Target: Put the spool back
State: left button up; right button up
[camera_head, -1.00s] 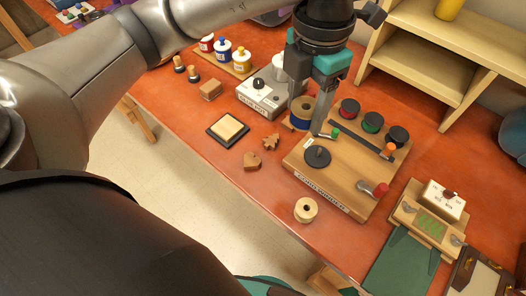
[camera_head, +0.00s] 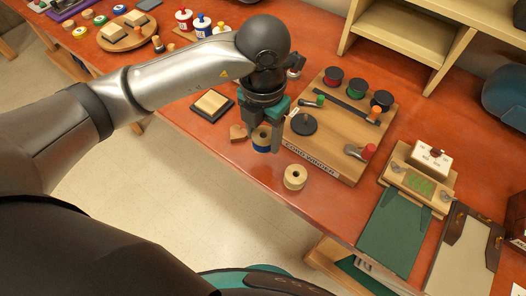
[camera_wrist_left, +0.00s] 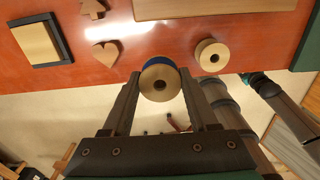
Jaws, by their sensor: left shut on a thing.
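My left gripper (camera_head: 266,146) is shut on a wooden spool with blue cord (camera_head: 261,139). In the left wrist view the spool (camera_wrist_left: 160,80) sits between the two fingertips, its round end with a dark centre hole facing the camera. It is at the front edge of the orange bench, left of the cord winder board (camera_head: 335,154). I cannot tell its height above the bench. A bare wooden spool (camera_head: 295,177) stands close by to the right; it also shows in the left wrist view (camera_wrist_left: 211,55). My right gripper is not in view.
The winder carries a black disc (camera_head: 304,124), several cord spools at the back and a red-handled crank (camera_head: 367,152). A heart-shaped block (camera_head: 238,133) and a black-rimmed tray (camera_head: 212,105) lie to the left. A wooden shelf (camera_head: 408,42) stands behind.

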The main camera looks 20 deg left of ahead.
aim_at(263, 160)
pick_arm(q)
notch_tip(263, 160, down, 7)
jog(key=shift+r+b, duration=0.2)
jog(key=shift+b, duration=0.1)
jog(key=shift+f, duration=0.15)
jog(key=o, duration=1.3)
